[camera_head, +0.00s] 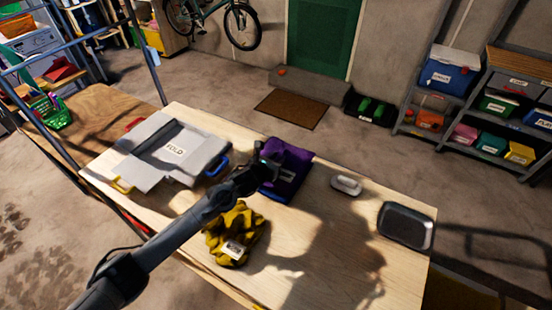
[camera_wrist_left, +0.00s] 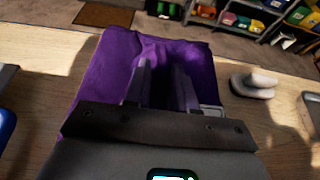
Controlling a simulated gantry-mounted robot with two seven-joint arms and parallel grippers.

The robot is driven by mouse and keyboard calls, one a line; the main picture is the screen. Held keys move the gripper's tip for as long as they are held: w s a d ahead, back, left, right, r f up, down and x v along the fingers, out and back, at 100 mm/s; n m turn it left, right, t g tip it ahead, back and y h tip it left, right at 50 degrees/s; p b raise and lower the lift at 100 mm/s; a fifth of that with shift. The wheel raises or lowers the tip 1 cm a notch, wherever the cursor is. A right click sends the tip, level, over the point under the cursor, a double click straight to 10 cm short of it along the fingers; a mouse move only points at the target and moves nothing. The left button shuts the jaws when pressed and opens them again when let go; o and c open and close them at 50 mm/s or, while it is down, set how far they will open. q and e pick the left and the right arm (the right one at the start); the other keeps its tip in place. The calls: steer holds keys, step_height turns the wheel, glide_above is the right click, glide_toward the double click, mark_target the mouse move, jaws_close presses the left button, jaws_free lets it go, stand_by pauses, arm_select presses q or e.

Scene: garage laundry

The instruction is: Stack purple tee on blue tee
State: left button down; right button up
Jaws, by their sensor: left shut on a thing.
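The purple tee (camera_head: 292,158) lies folded near the back edge of the wooden table and fills the middle of the left wrist view (camera_wrist_left: 105,72). A blue edge of the blue tee (camera_head: 281,195) shows under its near side; the rest is covered. My left gripper (camera_head: 271,164) is over the left part of the purple tee. In the left wrist view its fingers (camera_wrist_left: 163,85) are pressed into the purple cloth and shut on it, with cloth bunched between them. Whether the purple tee rests fully on the blue one cannot be told. My right gripper is not in view.
A grey folding board (camera_head: 165,140) lies on the table (camera_head: 305,235) to the left. A crumpled yellow garment (camera_head: 236,225) with a label lies in front. A small white object (camera_head: 346,185) and a dark tray (camera_head: 406,225) are to the right. Bare table lies between them.

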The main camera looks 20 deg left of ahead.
arm_select(q)
steer(key=shift+f, duration=0.25)
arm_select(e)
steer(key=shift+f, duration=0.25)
arm_select(q)
steer(key=c, duration=0.9)
jaws_free()
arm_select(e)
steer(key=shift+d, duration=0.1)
